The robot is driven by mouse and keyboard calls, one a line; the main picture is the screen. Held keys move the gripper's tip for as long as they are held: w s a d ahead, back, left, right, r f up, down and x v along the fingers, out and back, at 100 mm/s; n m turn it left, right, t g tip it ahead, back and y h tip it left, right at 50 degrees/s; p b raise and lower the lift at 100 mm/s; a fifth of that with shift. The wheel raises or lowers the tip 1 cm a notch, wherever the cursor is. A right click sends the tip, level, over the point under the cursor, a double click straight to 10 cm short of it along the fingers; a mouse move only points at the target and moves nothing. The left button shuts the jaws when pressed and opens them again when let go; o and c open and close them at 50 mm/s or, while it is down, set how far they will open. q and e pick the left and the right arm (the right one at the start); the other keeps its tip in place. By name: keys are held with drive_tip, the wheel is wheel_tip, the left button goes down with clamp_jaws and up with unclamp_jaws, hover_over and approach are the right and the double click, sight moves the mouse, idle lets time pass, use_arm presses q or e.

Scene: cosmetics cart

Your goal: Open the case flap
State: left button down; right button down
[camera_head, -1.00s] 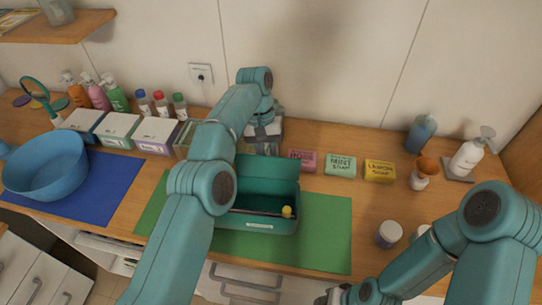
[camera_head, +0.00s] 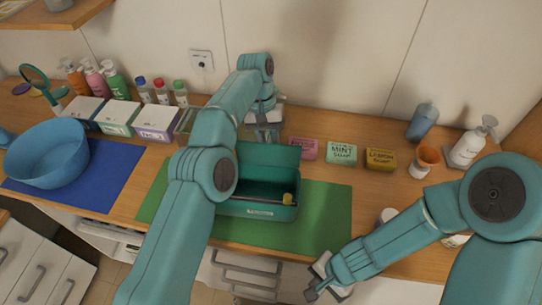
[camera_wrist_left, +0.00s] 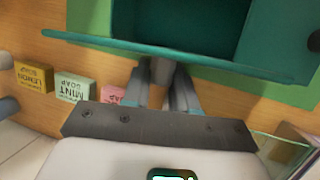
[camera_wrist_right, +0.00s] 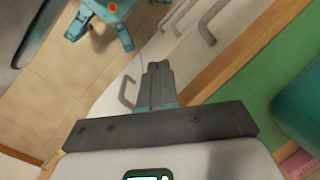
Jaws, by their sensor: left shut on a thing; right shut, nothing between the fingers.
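The teal case (camera_head: 262,211) sits on the green mat with its front toward me. Its flap (camera_head: 275,157) stands raised at the back, and the dark interior shows; my left arm covers the case's left part. In the left wrist view the flap (camera_wrist_left: 215,58) runs across in front of the fingers. My left gripper (camera_head: 264,136) is behind the flap, with its fingers (camera_wrist_left: 163,75) shut at the flap's edge. My right gripper (camera_head: 312,292) is shut and empty in front of the counter's front edge; its fingers (camera_wrist_right: 156,75) are together.
A small yellow-topped item (camera_head: 288,198) shows at the case's right front. Pink, mint (camera_head: 342,154) and yellow soaps stand behind to the right. White-lidded boxes (camera_head: 119,117) and a blue bowl (camera_head: 47,154) are left. The mat's right part (camera_head: 325,220) is clear.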

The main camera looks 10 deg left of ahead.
use_arm(q)
drive_tip(key=shift+f, duration=0.3)
use_arm(e)
drive_tip(key=w+a+r+n+t+y, duration=0.1)
drive_tip(key=w+a+r+n+y, duration=0.1)
drive_tip(key=w+a+r+n, duration=0.35)
drive_tip(key=n+t, duration=0.5)
drive_tip(key=n, duration=1.4)
approach(268, 153)
drive_tip(key=s+r, duration=0.1)
drive_tip(key=s, duration=0.6)
drive_tip(key=w+a+f, duration=0.3)
drive_tip(key=w+f, duration=0.4)
drive_tip(key=w, duration=0.1)
drive_tip(key=shift+w, duration=0.3)
drive_tip(key=shift+a, duration=0.1)
drive_tip(key=shift+w, duration=0.25)
use_arm(q)
drive_tip(key=shift+s, duration=0.15)
use_arm(e)
drive_tip(key=shift+w+r, duration=0.15)
drive_tip(key=shift+w, duration=0.35)
